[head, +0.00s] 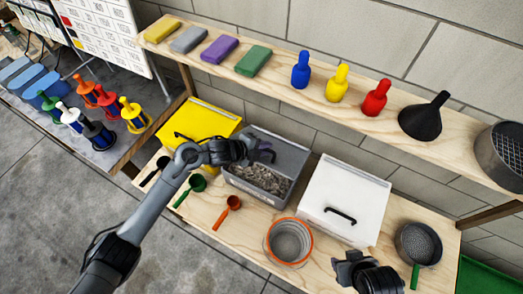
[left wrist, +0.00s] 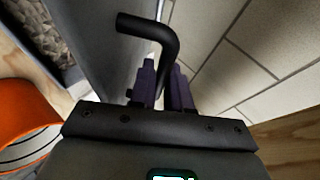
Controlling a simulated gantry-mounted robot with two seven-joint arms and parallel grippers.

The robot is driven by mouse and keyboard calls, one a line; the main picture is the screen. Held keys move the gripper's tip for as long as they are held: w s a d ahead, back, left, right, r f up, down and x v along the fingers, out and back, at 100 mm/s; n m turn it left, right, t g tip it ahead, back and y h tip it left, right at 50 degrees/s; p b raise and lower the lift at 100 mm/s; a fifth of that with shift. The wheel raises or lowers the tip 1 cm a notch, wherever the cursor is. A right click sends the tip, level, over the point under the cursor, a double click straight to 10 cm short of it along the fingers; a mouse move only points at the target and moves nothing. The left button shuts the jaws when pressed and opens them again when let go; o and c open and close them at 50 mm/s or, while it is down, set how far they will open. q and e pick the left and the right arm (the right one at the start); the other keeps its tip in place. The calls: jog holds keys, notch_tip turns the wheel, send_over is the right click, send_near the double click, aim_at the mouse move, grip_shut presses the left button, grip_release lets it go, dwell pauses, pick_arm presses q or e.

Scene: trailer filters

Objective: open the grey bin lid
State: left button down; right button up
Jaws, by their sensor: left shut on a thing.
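The grey bin (head: 236,183) stands on the lower wooden shelf between the yellow and white bins, with grey lumpy contents (head: 262,177) in view. Its grey lid (head: 290,154) is raised and stands up at the back of the bin. My left gripper (head: 257,152) is at the lid's face, shut on the black lid handle (left wrist: 150,30). In the left wrist view the purple fingers (left wrist: 162,88) close around the handle, with the lid panel (left wrist: 95,45) beside them. My right gripper (head: 356,263) is low at the front right, away from the bin; its fingers are unclear.
The yellow bin (head: 205,120) and white bin (head: 345,190) are closed on either side. An orange-rimmed sieve (head: 289,242), scoops (head: 228,211) and a dark sieve (head: 418,244) lie in front. An upper shelf (head: 285,88) with blocks, bottles and a funnel (head: 424,118) runs behind and above.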

pick_arm(q)
jog(key=shift+w+d+r, duration=0.1)
jog(key=shift+w+r, duration=0.15)
jog(key=shift+r, duration=0.05)
jog(key=c, duration=1.4)
grip_release()
jog(key=shift+c, duration=0.2)
jog(key=v, duration=1)
jog(key=shift+s+r, duration=0.2)
jog(key=shift+r, duration=0.05)
jog(key=shift+c, duration=0.3)
